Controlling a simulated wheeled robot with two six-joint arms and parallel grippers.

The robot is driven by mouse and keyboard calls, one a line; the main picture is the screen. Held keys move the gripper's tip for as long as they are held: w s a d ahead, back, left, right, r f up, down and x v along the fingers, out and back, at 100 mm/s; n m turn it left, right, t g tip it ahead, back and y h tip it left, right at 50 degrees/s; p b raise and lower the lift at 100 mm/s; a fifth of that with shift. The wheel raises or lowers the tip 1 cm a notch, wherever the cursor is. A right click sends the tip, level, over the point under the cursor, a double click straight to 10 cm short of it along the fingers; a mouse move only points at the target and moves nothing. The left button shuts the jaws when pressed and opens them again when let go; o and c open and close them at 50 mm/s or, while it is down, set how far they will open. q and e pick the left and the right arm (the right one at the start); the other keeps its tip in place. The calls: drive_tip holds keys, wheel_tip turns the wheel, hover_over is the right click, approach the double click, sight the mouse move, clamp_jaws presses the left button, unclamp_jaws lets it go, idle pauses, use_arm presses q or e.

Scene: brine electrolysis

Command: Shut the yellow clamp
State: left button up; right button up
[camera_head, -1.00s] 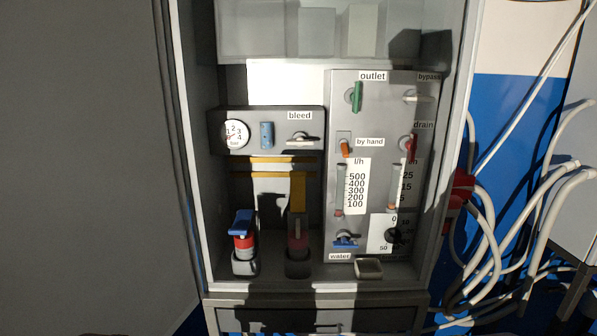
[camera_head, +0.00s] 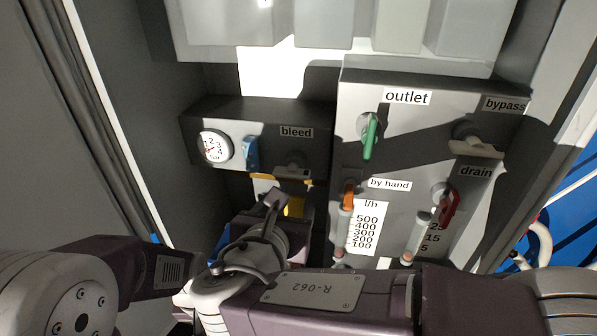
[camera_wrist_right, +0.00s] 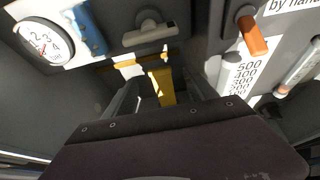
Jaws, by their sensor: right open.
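The yellow clamp (camera_head: 295,207) is a yellow upright strip below the bleed panel, mostly hidden behind my right gripper (camera_head: 273,207) in the head view. In the right wrist view the yellow clamp (camera_wrist_right: 163,86) is an upright yellow strip below a thin yellow crossbar. My right gripper (camera_wrist_right: 162,95) is open, with one dark finger on each side of the strip in that view. I cannot tell whether the fingers touch it or how deep they reach. The clamp's lower end is hidden.
The bleed valve (camera_head: 293,168), blue handle (camera_head: 251,153) and gauge (camera_head: 215,148) are just above. To the right are the orange by-hand lever (camera_head: 349,194), flow tubes, green outlet handle (camera_head: 369,136) and red drain handle (camera_head: 449,207). The cabinet's side walls limit room.

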sight(293, 198)
drive_tip(key=p+x, duration=0.2)
drive_tip(key=x, duration=0.6)
drive_tip(key=shift+w+f, duration=0.2)
drive_tip(key=shift+f, duration=0.05)
drive_tip(key=shift+s+a, duration=0.15)
drive_tip(key=shift+s, duration=0.15)
drive_tip(key=shift+w, duration=0.1)
clamp_jaws()
use_arm(q)
drive_tip(key=shift+s+a+r, duration=0.15)
drive_tip(key=shift+s+r, duration=0.1)
drive_tip(key=shift+r, duration=0.3)
drive_tip(key=shift+s+a+r, duration=0.1)
drive_tip(key=shift+s+r, duration=0.1)
drive_tip(key=shift+r, duration=0.35)
